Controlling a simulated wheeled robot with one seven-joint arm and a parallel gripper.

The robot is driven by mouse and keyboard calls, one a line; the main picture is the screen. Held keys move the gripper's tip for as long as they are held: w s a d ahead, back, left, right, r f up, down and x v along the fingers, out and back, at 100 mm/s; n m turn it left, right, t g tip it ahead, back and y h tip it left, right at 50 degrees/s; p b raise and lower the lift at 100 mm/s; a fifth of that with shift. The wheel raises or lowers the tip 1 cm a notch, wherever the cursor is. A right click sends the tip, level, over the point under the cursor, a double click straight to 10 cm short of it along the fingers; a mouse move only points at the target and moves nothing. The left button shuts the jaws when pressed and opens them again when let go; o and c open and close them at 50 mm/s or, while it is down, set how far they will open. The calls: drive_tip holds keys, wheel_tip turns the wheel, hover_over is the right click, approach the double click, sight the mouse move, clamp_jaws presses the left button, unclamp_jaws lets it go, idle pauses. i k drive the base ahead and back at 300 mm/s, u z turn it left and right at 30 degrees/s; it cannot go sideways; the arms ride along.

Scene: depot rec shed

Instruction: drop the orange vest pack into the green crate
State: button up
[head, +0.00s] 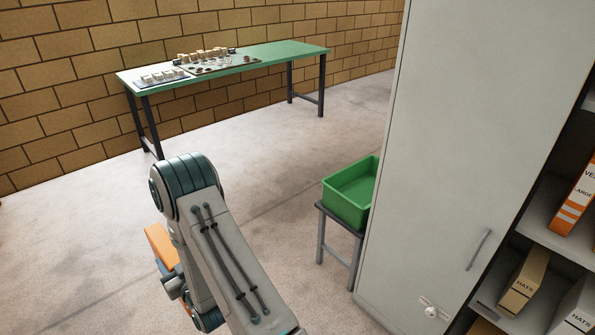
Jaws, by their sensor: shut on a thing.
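An orange pack (162,246), most likely the vest pack, shows at the lower left of the head view, partly hidden behind my arm. My gripper (171,279) is shut on it, though its fingertips are mostly hidden. The pack is held above open floor. The green crate (348,196) sits on a small dark stand to the right, partly hidden by the grey cabinet. The part of its inside that shows is empty. My gripper and the pack are well to the left of the crate, apart from it.
A tall grey cabinet (455,150) stands right beside the crate. A green table (285,52) with small items stands by the brick wall. The floor (285,165) between is clear.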

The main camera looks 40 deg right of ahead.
sight(369, 195)
drive_tip(key=i, duration=3.1)
drive_tip(key=z, duration=3.65)
